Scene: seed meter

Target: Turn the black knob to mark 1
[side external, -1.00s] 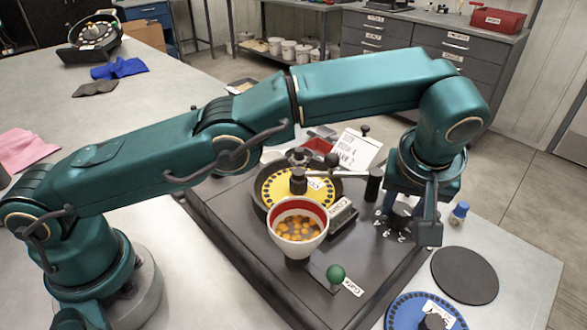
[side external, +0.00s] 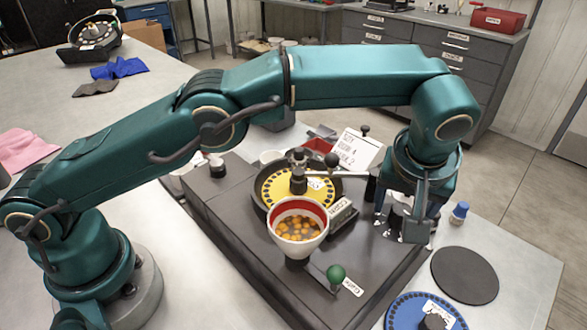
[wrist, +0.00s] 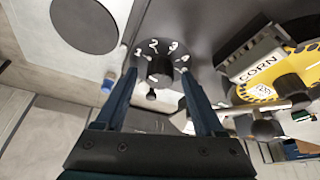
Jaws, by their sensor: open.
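The black knob (wrist: 160,72) is round and stands on the dark base, with white numerals 1, 2 and 3 legible along its edge in the wrist view. In the side view the knob (side external: 397,217) is partly hidden by my gripper (side external: 404,228). My gripper (wrist: 159,76) is open and points down, with one finger on each side of the knob. I cannot tell whether the fingers touch it. I cannot clearly tell which mark the knob points to.
A blue-capped bottle (side external: 460,211), dark disc (side external: 464,275) and blue plate (side external: 405,312) lie right of the base.

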